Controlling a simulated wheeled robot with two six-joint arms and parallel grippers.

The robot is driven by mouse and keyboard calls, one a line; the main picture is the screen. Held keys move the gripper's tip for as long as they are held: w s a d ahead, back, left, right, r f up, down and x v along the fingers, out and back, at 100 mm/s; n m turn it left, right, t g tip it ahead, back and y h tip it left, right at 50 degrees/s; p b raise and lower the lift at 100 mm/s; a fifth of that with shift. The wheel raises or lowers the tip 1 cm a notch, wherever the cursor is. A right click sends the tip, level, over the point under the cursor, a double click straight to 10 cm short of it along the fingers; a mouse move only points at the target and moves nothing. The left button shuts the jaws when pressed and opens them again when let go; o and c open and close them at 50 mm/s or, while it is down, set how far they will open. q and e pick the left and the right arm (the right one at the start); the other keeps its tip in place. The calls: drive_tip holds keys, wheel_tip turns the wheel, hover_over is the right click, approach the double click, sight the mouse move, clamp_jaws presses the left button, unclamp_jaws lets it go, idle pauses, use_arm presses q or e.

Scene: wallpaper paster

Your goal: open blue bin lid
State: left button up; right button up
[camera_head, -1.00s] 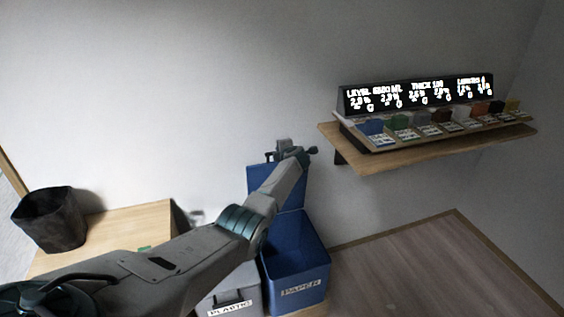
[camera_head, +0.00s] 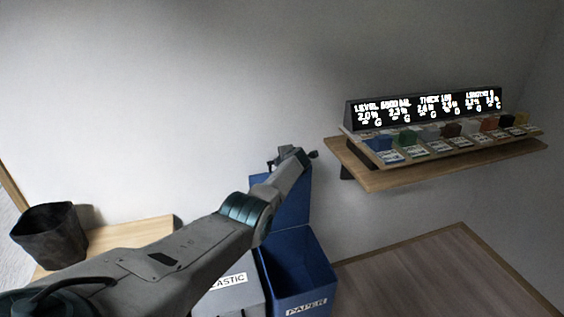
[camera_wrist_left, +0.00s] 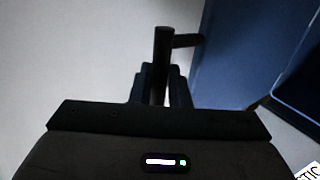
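The blue bin (camera_head: 303,268), labelled PAPER, stands near the wall in the head view. Its blue lid (camera_head: 294,203) is raised, standing up at the back of the bin, and the bin's mouth is uncovered. My left gripper (camera_head: 291,153) is at the upper edge of the lid. In the left wrist view its fingers (camera_wrist_left: 161,84) flank a dark handle bar (camera_wrist_left: 163,45) closely and appear shut on it. A short post joins this bar to the blue lid (camera_wrist_left: 235,50) at right. My left arm hides part of the lid. My right gripper is not in view.
A grey bin (camera_head: 232,294) labelled PLASTIC stands left of the blue bin. A black basket (camera_head: 50,238) sits by a wooden top (camera_head: 130,233) at left. A wall shelf (camera_head: 400,178) with a lit display (camera_head: 425,108) is at right. The floor at right is clear.

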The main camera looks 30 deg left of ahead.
use_arm(q)
drive_tip(key=o, duration=0.3)
drive_tip(key=shift+f, duration=0.15)
drive_tip(key=shift+s+d+r+p, duration=0.3)
drive_tip(key=shift+r+p, duration=0.2)
drive_tip(key=shift+p, duration=0.2)
drive_tip(key=shift+p+v, duration=0.6)
drive_tip(key=shift+v, duration=4.15)
